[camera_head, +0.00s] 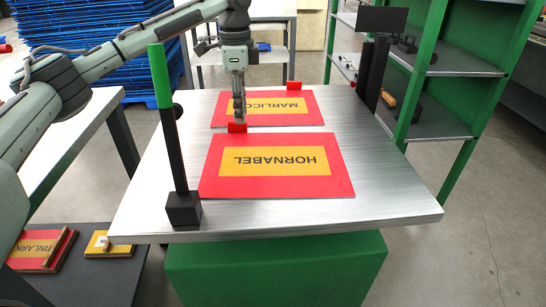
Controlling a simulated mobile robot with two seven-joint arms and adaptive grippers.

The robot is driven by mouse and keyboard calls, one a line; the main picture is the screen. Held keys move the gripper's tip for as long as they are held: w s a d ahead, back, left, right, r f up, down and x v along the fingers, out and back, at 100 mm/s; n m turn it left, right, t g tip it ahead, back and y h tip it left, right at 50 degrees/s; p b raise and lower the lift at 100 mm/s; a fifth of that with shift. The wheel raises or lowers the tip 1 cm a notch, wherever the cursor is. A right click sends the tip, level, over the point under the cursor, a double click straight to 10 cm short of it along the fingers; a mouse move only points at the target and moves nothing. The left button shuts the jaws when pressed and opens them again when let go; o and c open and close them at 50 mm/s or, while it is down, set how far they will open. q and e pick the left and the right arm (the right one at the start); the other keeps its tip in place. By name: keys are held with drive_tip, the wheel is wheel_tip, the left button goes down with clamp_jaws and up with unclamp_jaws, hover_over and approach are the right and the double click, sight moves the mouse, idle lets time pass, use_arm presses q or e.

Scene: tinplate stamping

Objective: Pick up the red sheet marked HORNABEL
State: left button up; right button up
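The red sheet marked HORNABEL (220,180) lies flat on the near part of the metal table, with a yellow panel and lettering that reads upside down. A small red block (237,128) stands at its far edge, left of centre. My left gripper (239,118) points down right at this block, over the near part of the sheet marked MARLICO. Its fingers look close together, seen edge-on; I cannot tell whether they grip the block. My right gripper is not in view.
The red MARLICO sheet (310,108) lies behind, with its own red block (294,86). A black post with a green top (178,150) stands at the table's left edge; a dark post (375,72) stands at the back right. Bare metal table (385,190) lies to the right.

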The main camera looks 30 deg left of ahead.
use_arm(q)
drive_tip(key=shift+f, duration=1.35)
clamp_jaws()
